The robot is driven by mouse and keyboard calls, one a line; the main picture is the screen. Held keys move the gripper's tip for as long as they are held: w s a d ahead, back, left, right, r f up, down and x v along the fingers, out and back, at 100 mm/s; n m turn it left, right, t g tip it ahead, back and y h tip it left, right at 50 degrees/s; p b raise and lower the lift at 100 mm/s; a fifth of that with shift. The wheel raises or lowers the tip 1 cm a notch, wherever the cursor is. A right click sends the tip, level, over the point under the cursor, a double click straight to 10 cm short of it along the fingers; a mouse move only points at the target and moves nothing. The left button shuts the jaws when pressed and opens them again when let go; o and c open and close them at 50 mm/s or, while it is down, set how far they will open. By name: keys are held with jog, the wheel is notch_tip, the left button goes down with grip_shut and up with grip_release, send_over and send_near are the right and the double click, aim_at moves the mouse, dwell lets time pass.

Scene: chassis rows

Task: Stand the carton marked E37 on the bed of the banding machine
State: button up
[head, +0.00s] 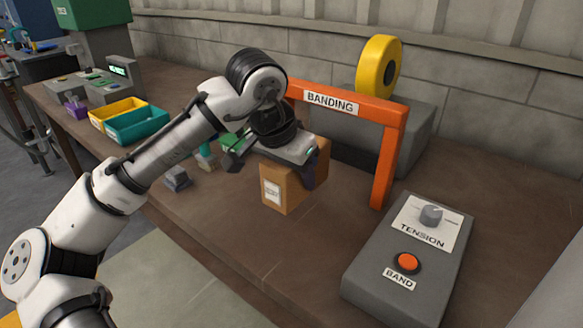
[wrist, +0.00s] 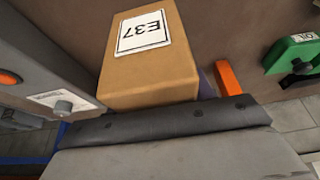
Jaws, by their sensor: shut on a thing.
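The carton marked E37 (head: 291,184) is a brown box with a white label. In the wrist view the carton (wrist: 150,68) fills the upper middle and its label reads E37. My gripper (head: 278,160) is shut on the carton from above, in front of the orange arch; a dark jaw (wrist: 165,122) lies along its edge in the wrist view. I cannot tell whether its underside touches the bench. The banding machine has an orange arch (head: 388,160) marked BANDING and a grey body (head: 412,125) behind it. Its bed is mostly hidden by the carton and gripper.
A grey control box (head: 400,280) with TENSION knob and BAND button stands at front right. A yellow reel (head: 379,66) is above the machine body. Yellow (head: 117,110) and teal bins (head: 135,124) and a grey block (head: 178,178) stand left. The bench (head: 255,240) in front is clear.

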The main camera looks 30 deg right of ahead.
notch_tip(320, 180, down, 4)
jog(key=b, duration=0.4)
jog(key=shift+f, duration=0.1)
jog(key=shift+d+f, duration=0.1)
jog(key=w+d+p, duration=0.1)
jog(key=d+p, duration=0.1)
jog(key=d, duration=0.1)
jog(key=w+d+p, duration=0.1)
jog(key=d+p, duration=0.1)
jog(key=d, duration=0.1)
jog(key=w+d+p, duration=0.1)
jog(key=d+p, duration=0.1)
jog(key=d, duration=0.2)
jog(key=shift+w+d, duration=0.1)
jog(key=shift+w, duration=0.15)
jog(key=shift+w+d+p, duration=0.2)
jog(key=shift+d+p, duration=0.05)
jog(key=shift+d, duration=0.25)
jog(key=shift+w+d+p, duration=0.15)
jog(key=shift+d+p, duration=0.05)
jog(key=shift+d, duration=0.25)
jog(key=shift+a+p, duration=0.2)
jog(key=shift+p, duration=0.1)
jog(key=shift+p, duration=0.4)
jog(key=shift+f, duration=0.4)
